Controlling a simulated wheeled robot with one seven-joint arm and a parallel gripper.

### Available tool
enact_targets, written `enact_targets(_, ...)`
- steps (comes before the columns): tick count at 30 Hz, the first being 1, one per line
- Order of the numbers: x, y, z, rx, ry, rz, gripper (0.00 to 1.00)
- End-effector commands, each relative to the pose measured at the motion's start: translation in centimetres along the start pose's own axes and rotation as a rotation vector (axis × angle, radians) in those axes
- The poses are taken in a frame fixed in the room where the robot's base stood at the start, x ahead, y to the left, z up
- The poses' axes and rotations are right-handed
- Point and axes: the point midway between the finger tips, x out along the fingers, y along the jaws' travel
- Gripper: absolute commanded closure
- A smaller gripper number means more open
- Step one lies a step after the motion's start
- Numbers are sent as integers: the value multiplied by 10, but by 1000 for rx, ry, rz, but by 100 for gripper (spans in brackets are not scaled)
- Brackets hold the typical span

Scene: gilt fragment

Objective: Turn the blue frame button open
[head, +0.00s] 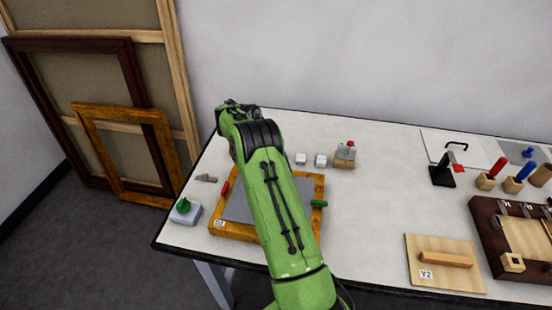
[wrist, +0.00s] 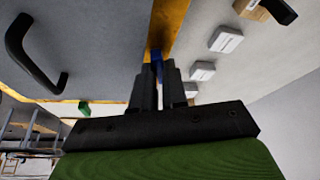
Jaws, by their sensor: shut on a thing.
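The gilt frame (head: 214,232), labelled D1, lies on the table around a grey panel (head: 237,207). A red button (head: 225,187) shows on its left side and a green button (head: 319,203) on its right side. The blue button is hidden behind my arm in the head view. In the wrist view, the blue button (wrist: 157,68) sits between the fingertips of my gripper (wrist: 158,85), beside the gilt frame edge (wrist: 166,28). My gripper is shut on it. The button's exact angle is hard to tell. My gripper is hidden in the head view.
Small white blocks (head: 301,159) and a wooden block (head: 345,158) stand behind the frame. A grey block with a green knob (head: 184,212) is at the left. A wooden board (head: 435,247), labelled Y2, and a dark tray (head: 483,219) lie right. The table's middle is clear.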

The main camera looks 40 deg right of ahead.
Motion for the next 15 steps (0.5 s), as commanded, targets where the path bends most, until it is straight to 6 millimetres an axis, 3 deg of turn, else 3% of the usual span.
enact_targets(15,-2,-3,-1,310,0,130,100)
